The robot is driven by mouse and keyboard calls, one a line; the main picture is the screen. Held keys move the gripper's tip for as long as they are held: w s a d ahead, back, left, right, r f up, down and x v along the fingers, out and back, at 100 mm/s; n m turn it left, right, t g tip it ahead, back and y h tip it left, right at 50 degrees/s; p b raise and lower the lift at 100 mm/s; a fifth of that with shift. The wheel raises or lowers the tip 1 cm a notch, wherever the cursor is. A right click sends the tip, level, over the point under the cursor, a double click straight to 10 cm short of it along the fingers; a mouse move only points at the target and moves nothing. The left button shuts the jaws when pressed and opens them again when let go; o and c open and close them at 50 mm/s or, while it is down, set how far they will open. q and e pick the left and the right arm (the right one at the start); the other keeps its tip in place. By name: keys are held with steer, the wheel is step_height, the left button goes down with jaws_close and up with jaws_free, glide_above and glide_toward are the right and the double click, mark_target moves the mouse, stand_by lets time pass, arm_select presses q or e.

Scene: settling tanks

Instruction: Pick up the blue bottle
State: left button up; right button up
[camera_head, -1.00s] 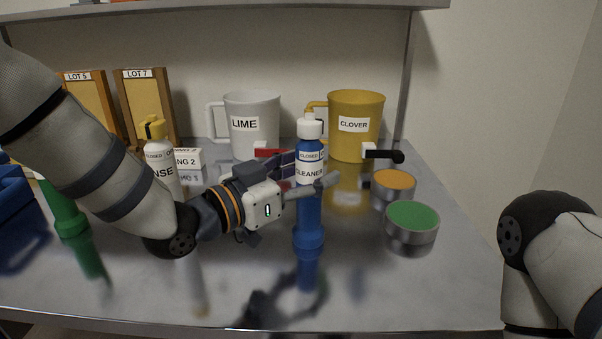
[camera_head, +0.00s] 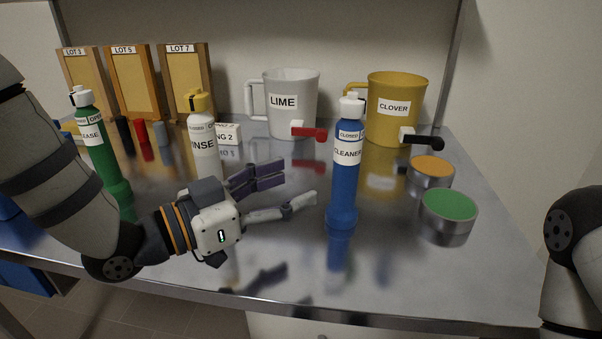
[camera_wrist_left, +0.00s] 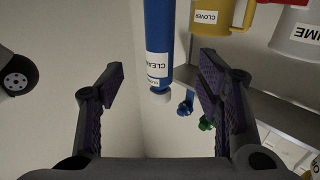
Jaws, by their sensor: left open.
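The blue bottle (camera_head: 344,185) has a white cap and a CLEANER label. It stands upright on the shiny metal table, right of centre in the head view. My left gripper (camera_head: 299,188) is open and empty, to the left of the bottle in that view, with a visible gap between its fingertips and the bottle. In the left wrist view the blue bottle (camera_wrist_left: 159,28) appears upside down, in line with the space between the open fingers of my left gripper (camera_wrist_left: 160,72). My right arm shows at the right edge of the head view; its gripper is out of frame.
A white RINSE bottle (camera_head: 203,150) and a green bottle (camera_head: 99,145) stand to the left. A white LIME jug (camera_head: 300,120) and yellow CLOVER jug (camera_head: 400,125) stand behind. Orange-topped (camera_head: 431,172) and green-topped (camera_head: 447,212) tins stand right. Table front is mostly clear.

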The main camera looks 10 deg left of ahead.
mark_target(336, 177)
arm_select(q)
steer(key=x, duration=0.4)
steer(key=f+x, duration=0.1)
steer(key=x, duration=0.3)
steer(key=f+x, duration=0.1)
steer(key=x, duration=0.3)
steer(key=shift+w+d, duration=0.1)
jaws_close()
